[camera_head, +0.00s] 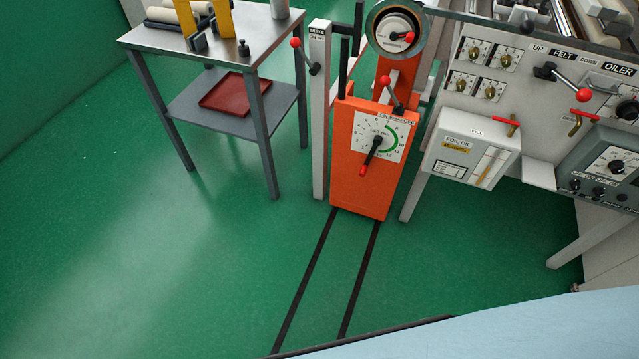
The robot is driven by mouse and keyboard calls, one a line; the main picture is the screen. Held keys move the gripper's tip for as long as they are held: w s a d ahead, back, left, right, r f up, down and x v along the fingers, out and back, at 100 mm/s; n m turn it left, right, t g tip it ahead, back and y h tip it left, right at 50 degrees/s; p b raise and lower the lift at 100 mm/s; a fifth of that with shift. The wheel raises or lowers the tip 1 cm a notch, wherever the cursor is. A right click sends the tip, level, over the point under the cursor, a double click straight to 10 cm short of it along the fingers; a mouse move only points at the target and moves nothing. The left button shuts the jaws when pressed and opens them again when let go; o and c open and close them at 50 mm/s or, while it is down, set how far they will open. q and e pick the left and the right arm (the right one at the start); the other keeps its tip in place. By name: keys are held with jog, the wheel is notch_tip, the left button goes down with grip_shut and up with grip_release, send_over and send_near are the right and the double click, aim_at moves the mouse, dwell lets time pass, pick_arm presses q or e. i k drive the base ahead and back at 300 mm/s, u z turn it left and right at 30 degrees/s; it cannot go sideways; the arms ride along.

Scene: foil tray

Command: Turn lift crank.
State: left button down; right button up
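An orange lift unit (350,188) stands on the floor at the centre. Its white dial plate (393,127) has a number scale with a green arc. A black crank (371,154) is mounted at the middle of the dial and points down and slightly left. Its red grip (363,171) is at the lower end. Nothing touches the crank. Neither of my grippers shows in the head view.
A red-knobbed lever (391,93) sits above the dial. Left are the brake post (319,120) and a metal table (255,42). Right are a white foil oil box (471,146) and a control panel. Dark floor rails (305,283) run forward across clear green floor.

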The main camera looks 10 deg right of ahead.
aim_at(377, 141)
jog(key=u, duration=0.5)
jog(key=i, duration=1.3)
jog(key=z, duration=0.7)
